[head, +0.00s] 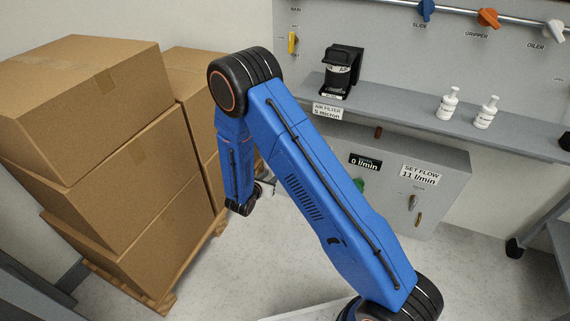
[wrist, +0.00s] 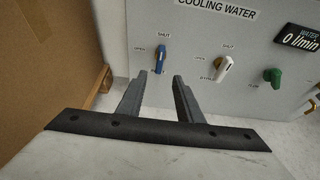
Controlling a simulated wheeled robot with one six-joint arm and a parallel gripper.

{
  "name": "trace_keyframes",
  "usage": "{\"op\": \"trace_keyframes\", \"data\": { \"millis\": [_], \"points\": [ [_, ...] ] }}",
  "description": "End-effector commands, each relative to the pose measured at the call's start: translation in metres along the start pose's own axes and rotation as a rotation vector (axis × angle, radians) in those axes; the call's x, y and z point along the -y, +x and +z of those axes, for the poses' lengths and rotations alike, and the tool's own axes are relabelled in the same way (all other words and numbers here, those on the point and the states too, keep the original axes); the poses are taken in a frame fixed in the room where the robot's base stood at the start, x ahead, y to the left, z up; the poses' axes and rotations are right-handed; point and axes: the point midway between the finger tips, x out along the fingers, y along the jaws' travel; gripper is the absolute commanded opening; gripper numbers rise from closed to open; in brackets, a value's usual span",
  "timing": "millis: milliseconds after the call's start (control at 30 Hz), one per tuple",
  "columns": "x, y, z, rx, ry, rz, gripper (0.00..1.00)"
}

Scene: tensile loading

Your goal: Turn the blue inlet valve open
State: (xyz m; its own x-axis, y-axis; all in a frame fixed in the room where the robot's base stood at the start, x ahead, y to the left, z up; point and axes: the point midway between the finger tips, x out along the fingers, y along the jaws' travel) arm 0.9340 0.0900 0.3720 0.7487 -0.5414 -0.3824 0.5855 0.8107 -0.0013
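The blue inlet valve (wrist: 161,54) shows in the wrist view on a grey panel headed COOLING WATER. Its handle stands upright, toward the SHUT label above it; an OPEN label is to its left. My gripper (wrist: 160,78) is open and empty, its two fingers pointing at the panel just below the valve, one to each side. The fingers appear apart from the handle; the exact distance is hard to tell. In the head view my arm hides the inlet valve and my gripper.
A white-handled valve (wrist: 222,66) and a green valve (wrist: 272,76) sit to the right on the panel. Stacked cardboard boxes (head: 135,165) stand close on the left.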

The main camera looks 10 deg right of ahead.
Motion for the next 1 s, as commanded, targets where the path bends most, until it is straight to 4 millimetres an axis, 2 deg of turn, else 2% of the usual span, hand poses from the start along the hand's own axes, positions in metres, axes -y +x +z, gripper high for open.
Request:
{"op": "trace_keyframes", "data": {
  "millis": [167,800,1000],
  "points": [
    [0.002,0.021,0.000,-0.001,0.002,-0.004,0.33],
    [0.002,0.133,0.001,-0.001,0.003,-0.004,0.33],
    [0.002,0.159,0.001,0.000,0.002,-0.003,0.33]
  ]
}}
